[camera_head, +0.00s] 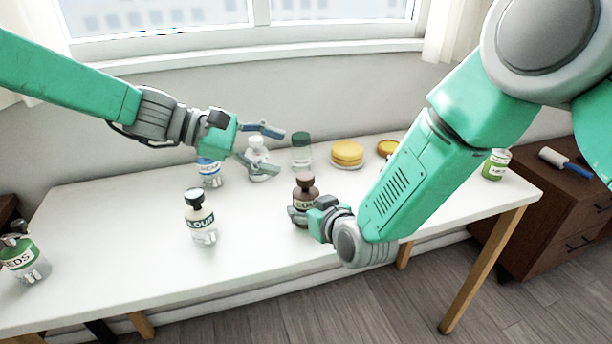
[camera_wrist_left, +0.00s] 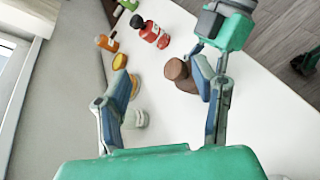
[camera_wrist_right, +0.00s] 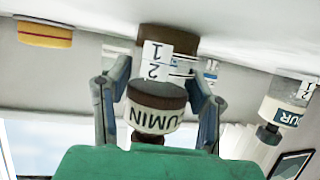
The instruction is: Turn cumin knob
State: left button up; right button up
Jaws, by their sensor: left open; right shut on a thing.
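The cumin dispenser (camera_head: 305,188) is a brown bottle with a white label, standing upright on the table. In the right wrist view it appears upside down, with the "UMIN" part of its label (camera_wrist_right: 155,117) and a numbered base marked 1 and 2 (camera_wrist_right: 154,60). My right gripper (camera_head: 300,214) is shut on it, one finger on each side (camera_wrist_right: 152,95). My left gripper (camera_head: 276,151) is open and empty, above and behind the dispenser. In the left wrist view, the brown cumin top (camera_wrist_left: 178,70) shows between the open fingers (camera_wrist_left: 165,82), nearer the right-hand one.
A black-topped flour bottle (camera_head: 201,220) stands left of the cumin. A white bottle (camera_head: 257,160), a green-topped jar (camera_head: 301,152) and yellow round items (camera_head: 346,152) stand behind. A green-labelled bottle (camera_head: 24,258) is far left. The table's front is mostly clear.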

aim_at(303, 176)
pick_arm(q)
jog(key=s+a+f+n+t, duration=0.1)
jog(key=a+f+n+t, duration=0.25)
jog(key=n, duration=0.65)
jog(key=shift+m+g, duration=0.3)
jog(key=shift+g, duration=0.05)
jog(key=x, duration=1.1)
jog(key=shift+s+d, duration=0.1)
grip_shut()
